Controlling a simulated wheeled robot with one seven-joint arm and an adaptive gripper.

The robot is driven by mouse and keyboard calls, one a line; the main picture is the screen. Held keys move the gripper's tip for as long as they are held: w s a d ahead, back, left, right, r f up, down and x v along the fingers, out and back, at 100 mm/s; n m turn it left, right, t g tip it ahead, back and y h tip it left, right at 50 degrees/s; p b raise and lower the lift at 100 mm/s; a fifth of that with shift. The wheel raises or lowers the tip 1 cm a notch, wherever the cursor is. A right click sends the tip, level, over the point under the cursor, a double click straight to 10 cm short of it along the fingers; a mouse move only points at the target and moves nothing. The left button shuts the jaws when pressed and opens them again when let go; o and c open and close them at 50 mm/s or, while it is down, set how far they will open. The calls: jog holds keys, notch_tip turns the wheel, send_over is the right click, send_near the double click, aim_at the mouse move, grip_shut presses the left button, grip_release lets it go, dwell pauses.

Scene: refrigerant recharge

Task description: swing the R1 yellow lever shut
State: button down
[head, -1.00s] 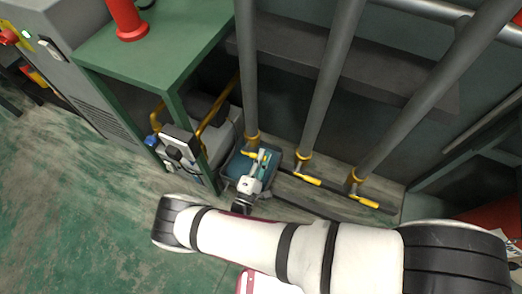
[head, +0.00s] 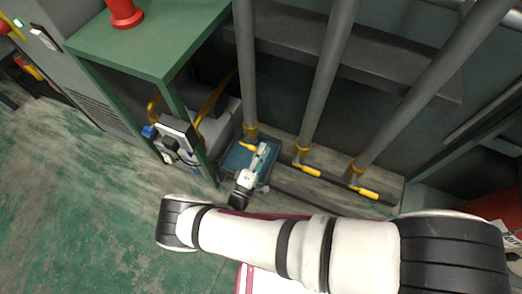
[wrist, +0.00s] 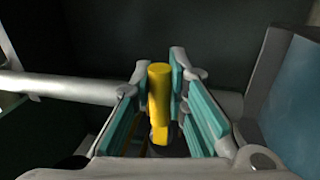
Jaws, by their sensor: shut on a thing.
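Three grey pipes have yellow levers at their feet in the head view; I can read no R1 label. The left pipe's yellow lever (head: 248,146) is at my gripper (head: 262,150) and partly hidden by it. In the wrist view, a yellow lever (wrist: 159,95) stands between the two teal-padded fingers of my gripper (wrist: 163,85), which is shut on it. The middle lever (head: 307,170) and right lever (head: 367,193) point to the lower right, away from my gripper.
A blue-topped box (head: 238,158) lies under my gripper. A green table (head: 150,45) and a grey machine with yellow handles (head: 178,135) stand to the left. The three pipes rise close by. The green floor (head: 80,200) at left is clear.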

jog(key=c, duration=1.6)
grip_release()
jog(key=shift+o, duration=0.2)
jog(key=shift+s, duration=0.1)
jog(key=v, duration=1.2)
jog(key=shift+f, duration=0.1)
